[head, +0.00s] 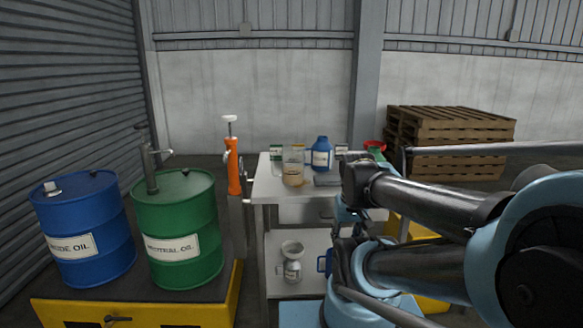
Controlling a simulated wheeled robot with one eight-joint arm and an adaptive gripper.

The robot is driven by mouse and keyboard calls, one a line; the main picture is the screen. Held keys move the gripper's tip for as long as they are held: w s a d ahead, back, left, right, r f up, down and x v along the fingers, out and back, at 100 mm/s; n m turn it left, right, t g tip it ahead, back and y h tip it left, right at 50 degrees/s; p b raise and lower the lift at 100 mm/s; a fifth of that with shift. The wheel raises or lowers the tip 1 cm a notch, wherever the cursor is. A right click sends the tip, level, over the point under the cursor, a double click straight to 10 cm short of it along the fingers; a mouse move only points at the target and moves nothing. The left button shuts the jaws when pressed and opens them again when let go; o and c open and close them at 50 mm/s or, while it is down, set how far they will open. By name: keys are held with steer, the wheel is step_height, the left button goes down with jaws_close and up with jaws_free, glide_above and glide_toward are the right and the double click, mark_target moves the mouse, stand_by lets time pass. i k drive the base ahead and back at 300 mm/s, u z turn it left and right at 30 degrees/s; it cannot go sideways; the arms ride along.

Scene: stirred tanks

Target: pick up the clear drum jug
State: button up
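A clear jug (293,168) with some amber-brown content at its bottom stands upright on the top of a white cart (262,189), near its front edge. I take it for the clear drum jug. My arm reaches in from the right, and its end with my gripper (348,214) is at the cart's right side, to the right of and lower than the jug. The gripper is apart from the jug. Its fingers are small, dark and partly lost against my arm, so their opening does not show.
A blue drum (84,222) and a green drum (178,216) stand on a yellow-edged pallet at left. Wooden pallets (449,140) are stacked behind.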

mark_target(293, 158)
steer(key=z, duration=0.7)
steer(key=k, duration=1.35)
steer(key=u, duration=0.7)
steer(key=i, duration=1)
